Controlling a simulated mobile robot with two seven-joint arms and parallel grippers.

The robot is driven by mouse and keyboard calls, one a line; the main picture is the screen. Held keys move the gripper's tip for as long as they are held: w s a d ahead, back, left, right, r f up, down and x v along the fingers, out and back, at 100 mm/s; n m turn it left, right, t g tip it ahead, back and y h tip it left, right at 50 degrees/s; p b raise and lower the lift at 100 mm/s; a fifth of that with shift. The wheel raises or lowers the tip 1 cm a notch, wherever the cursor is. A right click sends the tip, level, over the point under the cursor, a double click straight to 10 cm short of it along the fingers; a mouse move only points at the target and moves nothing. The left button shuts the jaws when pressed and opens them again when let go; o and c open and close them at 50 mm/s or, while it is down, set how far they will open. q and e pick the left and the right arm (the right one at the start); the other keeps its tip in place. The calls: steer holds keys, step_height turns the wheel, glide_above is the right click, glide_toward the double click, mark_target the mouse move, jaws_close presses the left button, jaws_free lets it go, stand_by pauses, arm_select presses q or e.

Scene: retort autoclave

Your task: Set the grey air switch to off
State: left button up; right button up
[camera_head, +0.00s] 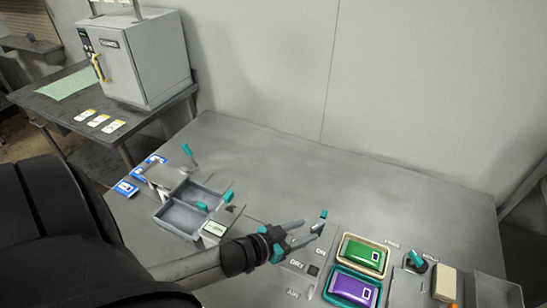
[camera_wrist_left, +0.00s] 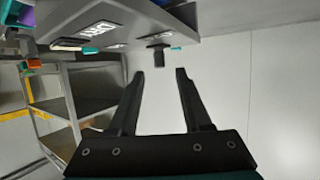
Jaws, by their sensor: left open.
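On the grey bench, a panel area carries the labels ON, DRY and what looks like AIR. A small grey piece (camera_head: 311,292) beside the lowest label may be the grey air switch; its setting is too small to read. A dark square switch (camera_head: 313,270) sits by the DRY label. My left gripper (camera_head: 311,230) is open and empty above the panel, pointing right; it also shows in the left wrist view (camera_wrist_left: 170,70). A dark stem with a teal tip (camera_head: 323,214) stands at its fingertips; contact cannot be told. My right gripper is not in view.
Green (camera_head: 363,254) and purple (camera_head: 352,288) packs lie in trays right of the panel. A teal lever (camera_head: 416,258) and a beige block (camera_head: 445,284) are further right. Grey bins (camera_head: 180,219) stand left. The bench's back is clear. A grey autoclave (camera_head: 140,60) stands back left.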

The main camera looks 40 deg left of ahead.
arm_select(q)
steer(key=p+v, duration=0.1)
steer(key=v, duration=0.9)
steer(key=shift+s+a, duration=0.15)
steer(key=shift+s, duration=0.05)
steer(key=shift+r, duration=0.15)
stand_by(0.7)
